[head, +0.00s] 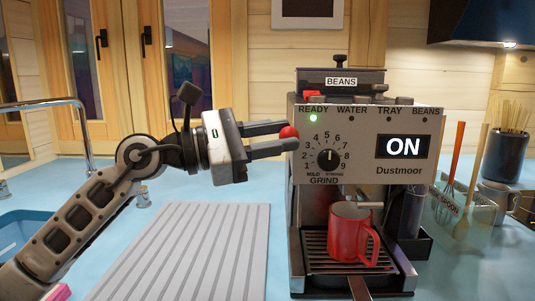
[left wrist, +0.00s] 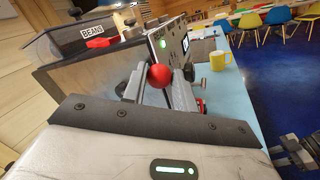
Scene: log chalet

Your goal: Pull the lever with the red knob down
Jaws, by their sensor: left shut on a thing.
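The red knob (head: 288,132) is at the left side of the coffee machine (head: 365,125), near its front top edge. It is a round ball, and in the left wrist view the knob (left wrist: 160,76) sits between my fingers. My left gripper (head: 284,138) comes in level from the left and is shut on the knob. The lever's shaft is mostly hidden by the fingers and the machine. A dark mechanical part at the lower right of the left wrist view looks like my right gripper (left wrist: 285,152); its jaws are unclear.
A red mug (head: 347,238) stands on the drip tray (head: 320,266) under the machine. The panel reads ON, with a green READY light. A ridged white board (head: 180,255) lies on the blue counter below my left arm. A utensil holder (head: 505,155) stands at the right.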

